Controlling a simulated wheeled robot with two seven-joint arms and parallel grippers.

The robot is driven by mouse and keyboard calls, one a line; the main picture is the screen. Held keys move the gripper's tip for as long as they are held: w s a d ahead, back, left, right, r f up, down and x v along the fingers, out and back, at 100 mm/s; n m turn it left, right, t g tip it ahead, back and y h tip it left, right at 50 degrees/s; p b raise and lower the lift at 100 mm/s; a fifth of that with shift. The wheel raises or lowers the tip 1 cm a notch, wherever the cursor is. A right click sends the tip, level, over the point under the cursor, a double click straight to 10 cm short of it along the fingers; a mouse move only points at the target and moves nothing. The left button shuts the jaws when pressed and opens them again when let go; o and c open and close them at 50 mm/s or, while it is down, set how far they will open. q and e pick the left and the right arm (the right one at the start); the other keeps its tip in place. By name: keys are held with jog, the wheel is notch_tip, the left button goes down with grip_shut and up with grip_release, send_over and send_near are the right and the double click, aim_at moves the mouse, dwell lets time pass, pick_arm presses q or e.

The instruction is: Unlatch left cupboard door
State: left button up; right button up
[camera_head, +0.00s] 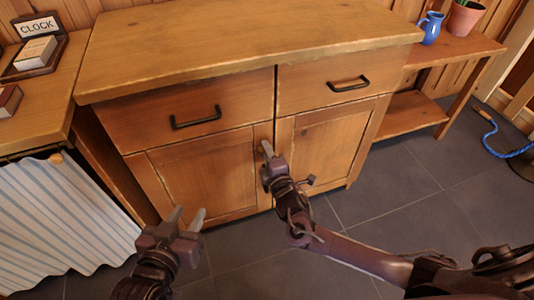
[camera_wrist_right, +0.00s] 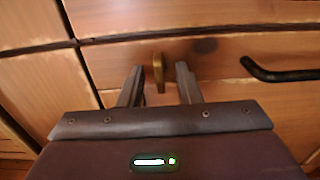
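The left cupboard door (camera_head: 200,175) is shut beneath the left drawer, beside the shut right door (camera_head: 328,140). In the right wrist view, a small brass latch (camera_wrist_right: 158,72) stands on the wood near a dark seam. My right gripper (camera_wrist_right: 158,82) is open, with one finger on each side of the latch and gaps between. In the head view, my right gripper (camera_head: 267,158) is at the upper inner edge of the left door and hides the latch. My left gripper (camera_head: 186,216) is open and empty, low in front of the left door.
Black bar handles are on the left drawer (camera_head: 196,118) and right drawer (camera_head: 349,84). A side table with a CLOCK sign (camera_head: 38,26) and striped curtain (camera_head: 60,225) stands at left. A shelf with a blue jug (camera_head: 431,28) is at right. The tiled floor (camera_head: 400,190) is mostly clear.

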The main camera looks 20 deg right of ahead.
grip_shut()
